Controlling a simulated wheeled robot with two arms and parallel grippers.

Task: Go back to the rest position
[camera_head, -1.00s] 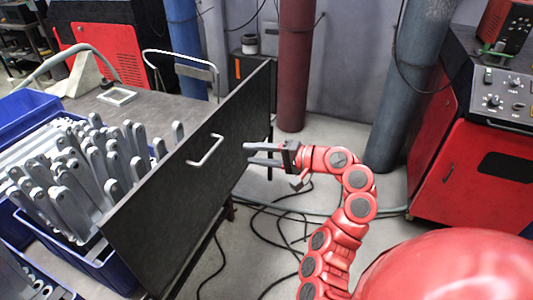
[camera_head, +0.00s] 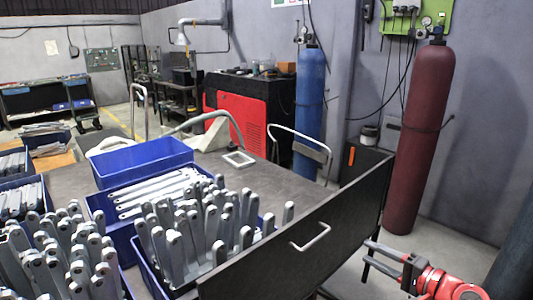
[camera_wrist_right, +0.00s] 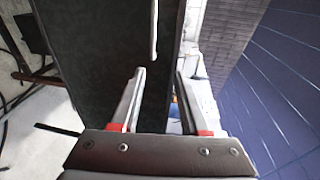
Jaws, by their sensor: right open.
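My right gripper (camera_head: 370,252) is at the lower right of the head view, beside the dark panel at the end of the table. Its two grey fingers are apart with nothing between them. In the right wrist view the open fingers (camera_wrist_right: 160,76) point along the dark panel (camera_wrist_right: 95,50). A pale handle (camera_wrist_right: 154,30) shows ahead of them. In the head view this handle (camera_head: 311,238) is on the panel (camera_head: 330,250), left of my fingertips and apart from them. My left gripper is in neither view.
Blue bins (camera_head: 143,160) with several galvanized brackets (camera_head: 205,225) fill the lower left of the head view. A white square frame (camera_head: 239,158) lies on the grey tabletop. A dark red cylinder (camera_head: 418,140) and a blue cylinder (camera_head: 309,110) stand behind. Some bare floor shows around my right gripper.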

